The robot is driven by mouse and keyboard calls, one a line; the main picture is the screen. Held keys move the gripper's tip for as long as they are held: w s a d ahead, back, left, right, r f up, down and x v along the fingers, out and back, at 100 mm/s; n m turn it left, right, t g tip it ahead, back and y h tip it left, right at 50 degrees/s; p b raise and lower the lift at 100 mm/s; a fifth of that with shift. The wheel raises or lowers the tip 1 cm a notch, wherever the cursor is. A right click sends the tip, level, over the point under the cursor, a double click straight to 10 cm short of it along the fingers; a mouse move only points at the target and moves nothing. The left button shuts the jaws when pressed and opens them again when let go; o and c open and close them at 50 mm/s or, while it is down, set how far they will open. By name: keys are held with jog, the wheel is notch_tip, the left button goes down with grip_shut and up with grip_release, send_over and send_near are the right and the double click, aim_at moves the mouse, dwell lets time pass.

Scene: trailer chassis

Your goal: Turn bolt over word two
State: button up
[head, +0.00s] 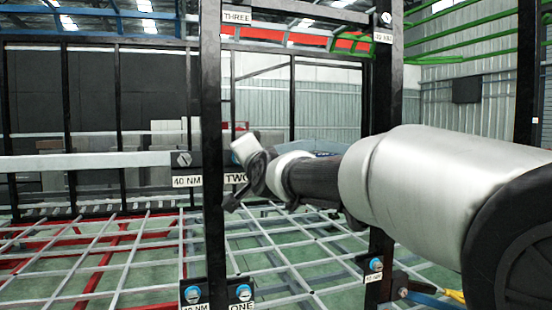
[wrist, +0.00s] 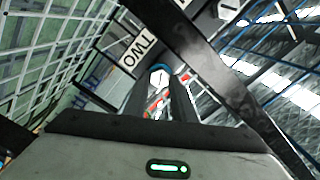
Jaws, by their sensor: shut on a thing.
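The label TWO (head: 236,178) is on the dark post in the head view, beside a 40 NM label (head: 187,181). My gripper (head: 242,160) is at the post just above TWO and hides most of the bolt there. In the wrist view, the bolt head (wrist: 158,77), pale with a blue rim, sits between the tips of my two dark fingers. The label TWO (wrist: 137,52) shows upside down beside it. My gripper is shut on this bolt.
Other bolts sit by ONE (head: 243,292), by the lower 40 NM label (head: 193,294) and on the right post (head: 375,265). A grey bolt (head: 183,159) is left of TWO. The black post (head: 211,110) and frame bars stand close to my arm.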

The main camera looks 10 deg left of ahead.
jog(key=shift+s+a+r+n+p, duration=0.1)
jog(key=shift+n+p, duration=0.05)
jog(key=shift+n, duration=3.35)
jog(key=shift+w+r+n+p, duration=0.1)
jog(key=shift+n+p, duration=0.05)
jog(key=shift+n, duration=3.35)
jog(key=shift+s+a+r+n+p, duration=0.1)
jog(key=shift+n+p, duration=0.05)
jog(key=shift+n, duration=3.35)
jog(key=shift+d, duration=0.1)
jog(key=o, duration=1.1)
jog(key=shift+w+f, duration=0.15)
jog(key=shift+w, duration=0.05)
jog(key=shift+c, duration=0.2)
jog(key=shift+s, duration=0.15)
